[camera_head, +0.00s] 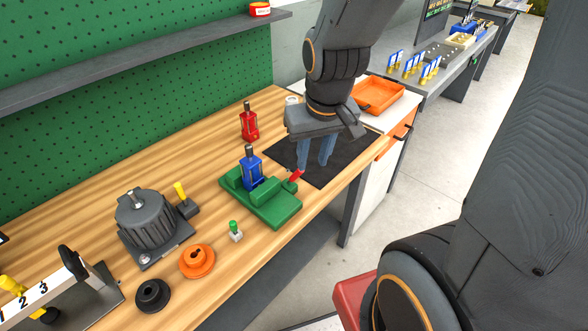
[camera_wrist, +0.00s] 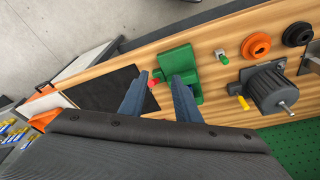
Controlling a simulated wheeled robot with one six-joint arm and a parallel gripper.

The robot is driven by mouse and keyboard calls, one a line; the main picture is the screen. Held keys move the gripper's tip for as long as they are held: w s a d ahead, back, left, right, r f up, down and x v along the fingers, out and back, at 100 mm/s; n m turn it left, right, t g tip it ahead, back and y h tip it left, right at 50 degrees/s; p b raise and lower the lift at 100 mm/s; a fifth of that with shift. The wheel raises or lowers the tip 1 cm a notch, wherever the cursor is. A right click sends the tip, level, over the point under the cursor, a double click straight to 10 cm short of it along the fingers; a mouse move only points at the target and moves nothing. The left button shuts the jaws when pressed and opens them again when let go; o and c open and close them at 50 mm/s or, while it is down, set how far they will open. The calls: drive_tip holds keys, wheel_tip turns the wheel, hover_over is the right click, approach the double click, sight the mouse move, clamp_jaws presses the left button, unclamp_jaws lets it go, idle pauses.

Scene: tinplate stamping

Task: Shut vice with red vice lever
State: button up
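The green vice (camera_head: 275,208) sits on the wooden bench near its front edge. A blue part (camera_head: 251,170) stands upright at the vice; how tightly the jaws hold it I cannot tell. The red vice lever (camera_head: 295,176) sticks out from the vice's right end. My gripper (camera_head: 313,167) is open and points down just right of the lever. In the wrist view, the red lever (camera_wrist: 154,82) shows between the spread blue-grey fingers, nearer the left one, and the green vice (camera_wrist: 180,62) lies beyond them. Contact with the lever is not clear.
A black mat (camera_head: 335,172) lies under my gripper. A red part (camera_head: 249,122) stands behind the vice. A grey motor-like unit (camera_head: 147,222), an orange ring (camera_head: 197,261) and a green-topped button (camera_head: 235,232) are to the left. An orange tray (camera_head: 378,95) is at the right.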

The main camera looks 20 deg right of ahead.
drive_tip(key=shift+n, duration=0.4)
drive_tip(key=w+b, duration=0.1)
drive_tip(key=w+f+b, duration=0.1)
drive_tip(key=w, duration=0.1)
drive_tip(key=w+b, duration=0.1)
drive_tip(key=b, duration=0.1)
drive_tip(key=shift+w+d+f, duration=0.25)
drive_tip(key=shift+d+f, duration=0.05)
drive_tip(key=shift+f, duration=0.1)
clamp_jaws()
drive_tip(key=w+n+y+b, duration=0.2)
drive_tip(key=w+n+b, duration=0.1)
drive_tip(key=w+b, duration=0.7)
drive_tip(key=shift+w+d+f+b, duration=0.2)
drive_tip(key=shift+w+b, duration=0.15)
